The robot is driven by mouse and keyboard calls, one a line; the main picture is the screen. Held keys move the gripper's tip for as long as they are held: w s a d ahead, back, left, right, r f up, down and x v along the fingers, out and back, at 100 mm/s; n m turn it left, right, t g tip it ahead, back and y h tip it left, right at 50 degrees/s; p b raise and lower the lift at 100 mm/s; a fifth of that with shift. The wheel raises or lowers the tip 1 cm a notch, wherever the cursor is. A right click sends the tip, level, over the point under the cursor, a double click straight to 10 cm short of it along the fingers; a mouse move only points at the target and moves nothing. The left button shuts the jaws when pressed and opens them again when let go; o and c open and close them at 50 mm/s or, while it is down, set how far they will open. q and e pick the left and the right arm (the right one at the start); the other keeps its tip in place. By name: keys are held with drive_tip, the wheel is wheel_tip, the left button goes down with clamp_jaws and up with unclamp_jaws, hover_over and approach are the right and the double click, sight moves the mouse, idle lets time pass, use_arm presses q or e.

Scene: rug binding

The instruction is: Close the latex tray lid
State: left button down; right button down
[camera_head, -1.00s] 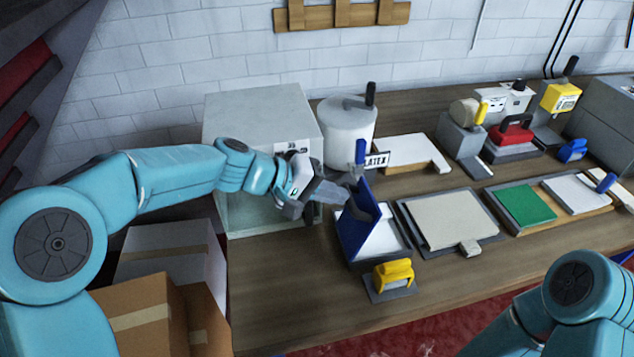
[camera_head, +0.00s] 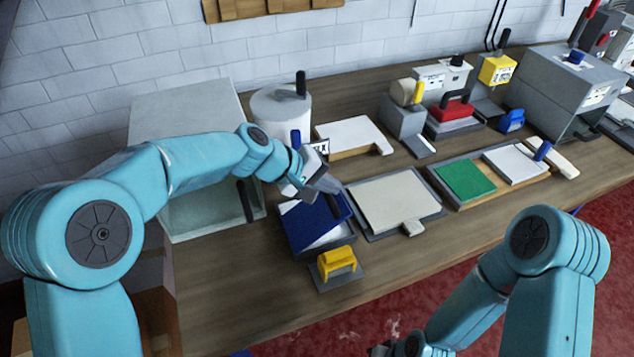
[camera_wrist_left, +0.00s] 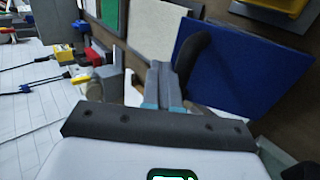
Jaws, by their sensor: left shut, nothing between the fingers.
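The latex tray's blue lid (camera_head: 312,224) is tilted low over its tray (camera_head: 318,247), with some white interior showing along the front right edge. In the left wrist view the blue lid (camera_wrist_left: 240,65) fills the upper right, and a dark curved handle (camera_wrist_left: 198,55) stands on it. My left gripper (camera_head: 328,186) is shut and empty at the lid's back edge; its fingers (camera_wrist_left: 166,85) are close beside the handle in the wrist view. I cannot tell whether they touch. My right arm (camera_head: 545,240) shows at lower right, its gripper mostly hidden at the bottom edge.
A yellow-handled tool (camera_head: 336,263) stands just in front of the tray. A beige pad on a board (camera_head: 395,205) lies right of it. A white pot (camera_head: 281,110) and a grey-green box (camera_head: 190,110) stand behind.

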use_arm(q)
drive_tip(key=b+x, duration=0.2)
drive_tip(key=x, duration=0.2)
drive_tip(key=shift+d+f, duration=0.15)
drive_tip(key=shift+f, duration=0.2)
drive_tip(key=shift+w+d+f+b, duration=0.15)
drive_tip(key=shift+d+f+b, duration=0.25)
drive_tip(key=shift+f, duration=0.2)
drive_tip(key=shift+w+d+f+b, duration=0.15)
drive_tip(key=shift+d+f+b, duration=0.15)
drive_tip(key=shift+f+b, duration=0.25)
drive_tip(key=shift+f, duration=0.1)
